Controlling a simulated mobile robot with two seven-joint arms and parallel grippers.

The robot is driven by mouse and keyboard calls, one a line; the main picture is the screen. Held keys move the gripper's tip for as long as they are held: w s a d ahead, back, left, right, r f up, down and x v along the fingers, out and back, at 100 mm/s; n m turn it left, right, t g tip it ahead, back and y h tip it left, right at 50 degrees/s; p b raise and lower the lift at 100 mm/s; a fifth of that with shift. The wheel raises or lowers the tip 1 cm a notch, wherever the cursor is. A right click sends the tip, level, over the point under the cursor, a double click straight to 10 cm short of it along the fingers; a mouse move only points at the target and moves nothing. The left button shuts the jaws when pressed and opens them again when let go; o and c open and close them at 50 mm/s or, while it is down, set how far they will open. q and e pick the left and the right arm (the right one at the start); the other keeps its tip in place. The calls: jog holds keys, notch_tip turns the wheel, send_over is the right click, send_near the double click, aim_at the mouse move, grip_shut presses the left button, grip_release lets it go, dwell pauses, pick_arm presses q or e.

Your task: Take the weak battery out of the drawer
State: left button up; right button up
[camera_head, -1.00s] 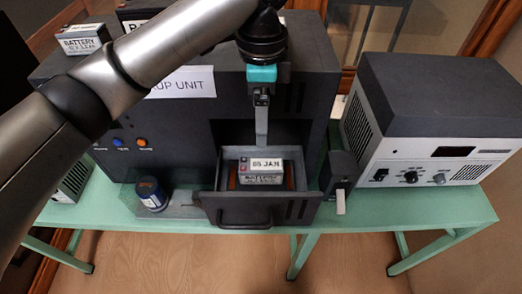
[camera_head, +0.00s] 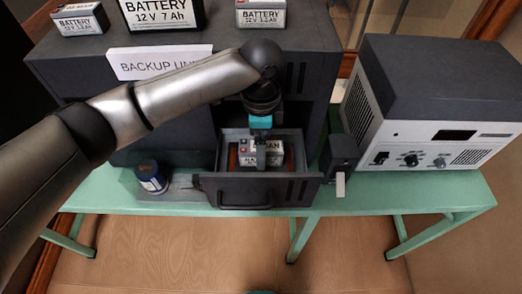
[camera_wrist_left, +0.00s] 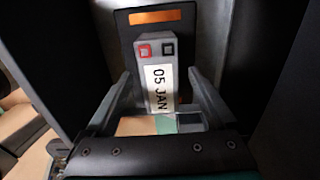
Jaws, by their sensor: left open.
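The open drawer (camera_head: 300,190) of the backup unit holds a grey battery (camera_head: 274,158) with a white label. In the left wrist view the battery (camera_wrist_left: 155,52) shows a red and a black terminal square and the label "05 JAN". My left gripper (camera_head: 261,160) reaches down into the drawer over the battery and hides part of it. In the left wrist view my left gripper (camera_wrist_left: 160,78) is open, with one finger on each side of the battery. I cannot tell whether the fingers touch it. My right gripper is not in view.
Several batteries, such as a large one (camera_head: 160,12) and a small one (camera_head: 262,14), stand on the backup unit (camera_head: 80,72). A box with a white lever (camera_head: 340,160) and a grey instrument (camera_head: 430,110) are on the right.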

pick_arm(q)
jog(key=shift+f, duration=0.6)
grip_shut()
dwell(0.3)
jog(key=shift+r, duration=0.1)
